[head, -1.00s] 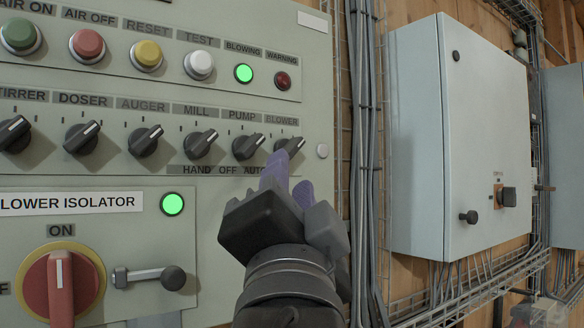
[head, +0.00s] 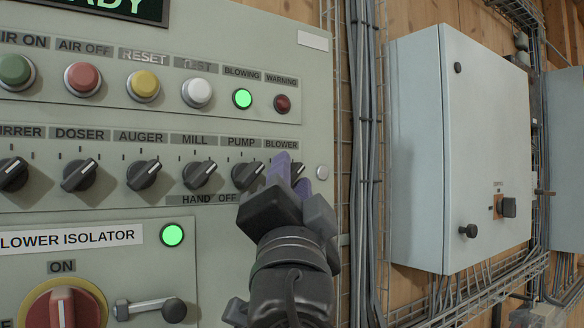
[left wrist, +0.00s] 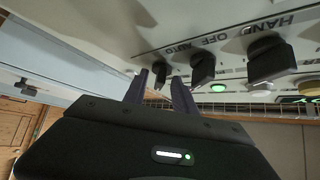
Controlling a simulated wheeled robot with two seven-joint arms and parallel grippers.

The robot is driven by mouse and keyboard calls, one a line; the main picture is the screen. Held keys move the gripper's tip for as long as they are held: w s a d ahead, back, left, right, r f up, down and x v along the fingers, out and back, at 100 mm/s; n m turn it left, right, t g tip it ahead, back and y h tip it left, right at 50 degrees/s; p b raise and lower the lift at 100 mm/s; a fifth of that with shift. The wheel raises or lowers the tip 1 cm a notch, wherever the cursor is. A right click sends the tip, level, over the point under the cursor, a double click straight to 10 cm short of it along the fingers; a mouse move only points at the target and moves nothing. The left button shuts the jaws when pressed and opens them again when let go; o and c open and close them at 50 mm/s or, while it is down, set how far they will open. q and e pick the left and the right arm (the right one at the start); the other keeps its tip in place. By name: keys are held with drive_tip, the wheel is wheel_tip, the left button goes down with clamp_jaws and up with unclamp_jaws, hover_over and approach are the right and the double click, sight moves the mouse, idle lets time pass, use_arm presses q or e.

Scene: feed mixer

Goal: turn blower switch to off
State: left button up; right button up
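The blower switch (head: 297,170) is a black rotary knob with a white mark, at the right end of the switch row under the BLOWER label. My left gripper (head: 288,170) is right in front of it, its purple fingers hiding part of the knob. In the left wrist view the two fingers (left wrist: 161,90) are apart, and a knob (left wrist: 160,72) shows between and just beyond their tips. Contact cannot be told. The green BLOWING lamp (head: 242,98) is lit. My right gripper is not in view.
The pump switch (head: 247,174) is close on the left, with the mill switch (head: 200,174) beyond. Below are a lit green lamp (head: 172,235) and the red isolator handle (head: 62,310). Cables and a grey cabinet (head: 470,140) stand right.

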use_arm(q)
clamp_jaws()
idle(0.3)
idle(0.4)
